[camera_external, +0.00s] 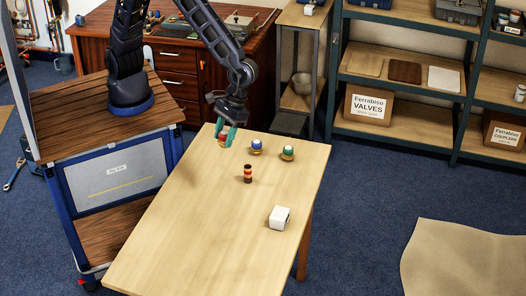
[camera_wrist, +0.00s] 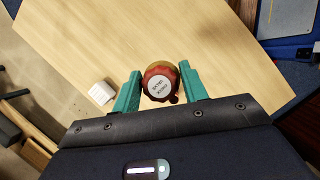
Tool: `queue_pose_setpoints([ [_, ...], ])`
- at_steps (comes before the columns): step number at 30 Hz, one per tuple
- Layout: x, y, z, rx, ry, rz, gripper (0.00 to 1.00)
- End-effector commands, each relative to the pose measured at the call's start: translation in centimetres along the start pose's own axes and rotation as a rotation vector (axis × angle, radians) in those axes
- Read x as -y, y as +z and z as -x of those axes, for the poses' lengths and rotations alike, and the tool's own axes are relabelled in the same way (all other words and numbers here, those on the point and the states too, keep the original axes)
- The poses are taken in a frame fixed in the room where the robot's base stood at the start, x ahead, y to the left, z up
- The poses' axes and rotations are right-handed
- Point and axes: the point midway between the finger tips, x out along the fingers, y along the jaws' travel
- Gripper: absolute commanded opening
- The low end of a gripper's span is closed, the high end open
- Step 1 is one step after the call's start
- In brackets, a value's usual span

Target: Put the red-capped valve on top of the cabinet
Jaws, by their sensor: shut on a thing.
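The red-capped valve (camera_wrist: 160,84) is between the two teal fingers of my gripper (camera_wrist: 159,88) in the wrist view. Its cap has a white round label, and a brass body shows behind it. In the external view my gripper (camera_external: 227,136) is over the far left part of the light wooden table, shut on the valve (camera_external: 222,138), which the fingers partly hide. I cannot tell how far the valve is above the tabletop. A dark red-brown wooden cabinet with drawers (camera_external: 178,82) stands behind the table; its top carries a few items.
A narrow shelf stand (camera_external: 303,18) is right of the cabinet. The table's near part is clear.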

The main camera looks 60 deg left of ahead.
Motion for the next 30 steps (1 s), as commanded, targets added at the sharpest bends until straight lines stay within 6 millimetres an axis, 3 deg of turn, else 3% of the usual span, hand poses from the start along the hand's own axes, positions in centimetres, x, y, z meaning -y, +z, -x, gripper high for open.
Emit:
queue_pose_setpoints([
  [5,0.1,0.0,-1.6,0.001,-0.003,0.003,0.18],
  [21,0.1,-4.5,-12.2,0.0,-0.004,0.002,0.18],
  [30,0.1,-5.7,-15.0,0.0,-0.001,0.001,0.18],
])
